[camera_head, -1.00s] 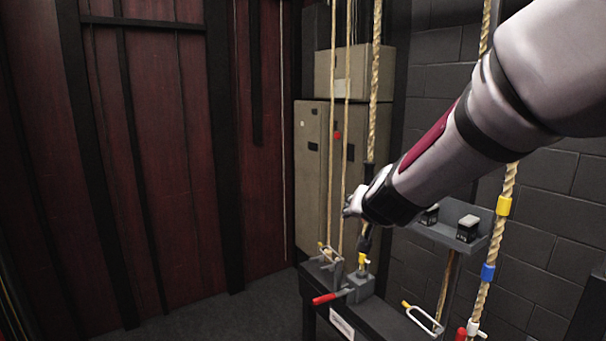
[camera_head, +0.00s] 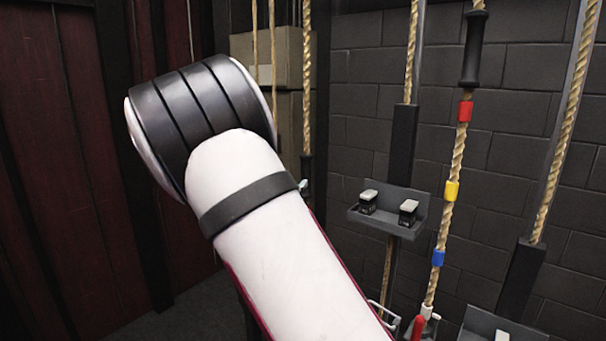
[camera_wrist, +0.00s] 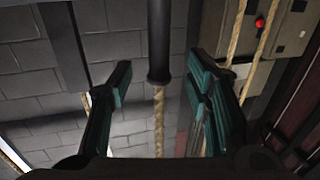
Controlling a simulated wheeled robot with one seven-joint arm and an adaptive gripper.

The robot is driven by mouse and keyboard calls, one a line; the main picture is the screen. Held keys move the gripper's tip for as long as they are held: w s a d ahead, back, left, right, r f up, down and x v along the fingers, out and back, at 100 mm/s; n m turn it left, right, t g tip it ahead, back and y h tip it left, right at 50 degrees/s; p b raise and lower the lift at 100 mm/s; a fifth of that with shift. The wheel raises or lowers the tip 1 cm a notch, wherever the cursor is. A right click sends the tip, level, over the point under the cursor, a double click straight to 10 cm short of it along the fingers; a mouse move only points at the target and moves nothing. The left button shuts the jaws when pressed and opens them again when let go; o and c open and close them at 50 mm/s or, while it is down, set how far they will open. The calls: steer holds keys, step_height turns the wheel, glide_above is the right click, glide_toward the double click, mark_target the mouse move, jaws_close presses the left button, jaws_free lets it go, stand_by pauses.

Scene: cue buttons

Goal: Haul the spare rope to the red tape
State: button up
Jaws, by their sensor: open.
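In the wrist view my gripper (camera_wrist: 160,88) is open, its green-padded fingers apart. A tan rope (camera_wrist: 159,125) with a black sleeve (camera_wrist: 158,45) shows between the fingers; I cannot tell its depth or any contact. In the head view my arm hides the gripper. A twisted rope (camera_head: 447,212) on the right carries red tape (camera_head: 465,111), yellow tape (camera_head: 451,191) and blue tape (camera_head: 438,257), with a black sleeve (camera_head: 473,50) above the red. Another rope (camera_head: 307,90) with a dark sleeve (camera_head: 306,170) hangs beside my arm. No label shows which rope is spare.
A grey shelf (camera_head: 420,222) with two small black blocks sits on a post at centre right. More ropes run into dark posts (camera_head: 522,283). A red-handled lever (camera_head: 418,328) is at the bottom. Brick wall stands behind; beige cabinets (camera_wrist: 295,18) are near.

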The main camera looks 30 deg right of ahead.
mark_target(304, 174)
steer(key=x, duration=1)
steer(key=shift+d, duration=0.1)
steer(key=shift+f, duration=0.1)
jaws_close()
